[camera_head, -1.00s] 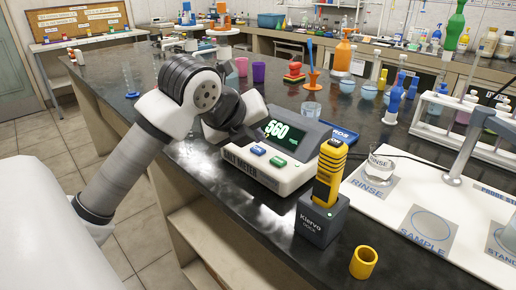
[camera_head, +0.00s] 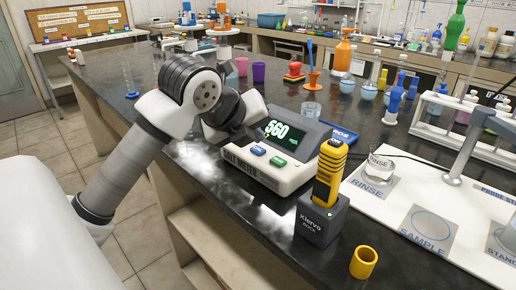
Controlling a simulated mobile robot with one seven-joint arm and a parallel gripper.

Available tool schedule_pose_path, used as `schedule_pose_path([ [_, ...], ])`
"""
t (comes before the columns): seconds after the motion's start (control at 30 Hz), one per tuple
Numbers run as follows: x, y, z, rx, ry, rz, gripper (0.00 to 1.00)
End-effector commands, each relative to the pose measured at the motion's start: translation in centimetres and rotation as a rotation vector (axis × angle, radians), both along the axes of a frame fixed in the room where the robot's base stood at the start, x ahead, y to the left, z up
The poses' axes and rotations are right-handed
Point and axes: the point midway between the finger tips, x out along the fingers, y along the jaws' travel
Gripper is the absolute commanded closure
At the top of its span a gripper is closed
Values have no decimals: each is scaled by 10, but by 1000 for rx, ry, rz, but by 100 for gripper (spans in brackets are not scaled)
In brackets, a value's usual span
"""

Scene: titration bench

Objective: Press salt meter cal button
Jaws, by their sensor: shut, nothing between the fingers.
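The salt meter (camera_head: 262,172) is a pale console on the dark bench, with a lit green display (camera_head: 283,132) reading 560. A blue button (camera_head: 258,150) and a green button (camera_head: 278,162) sit on its sloping front panel. Their small labels are too small to read surely. My gripper (camera_head: 262,138) is dark and shut, at the meter's left side, close to the display and above the blue button. My wrist partly hides its fingers, and I cannot tell whether they touch the meter.
A yellow probe (camera_head: 329,172) stands in a dark dock (camera_head: 320,222) right of the meter. A yellow cup (camera_head: 364,262) is near the front edge. A white mat (camera_head: 395,228) carries a rinse beaker (camera_head: 380,165). A glass beaker (camera_head: 311,110) stands behind the meter.

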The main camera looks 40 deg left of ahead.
Motion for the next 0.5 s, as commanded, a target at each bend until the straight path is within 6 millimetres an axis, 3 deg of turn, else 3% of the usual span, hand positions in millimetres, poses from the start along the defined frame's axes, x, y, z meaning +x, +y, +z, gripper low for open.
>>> schedule_pose_path([
  [0.5,0,0,-8,0,0,0,100],
])
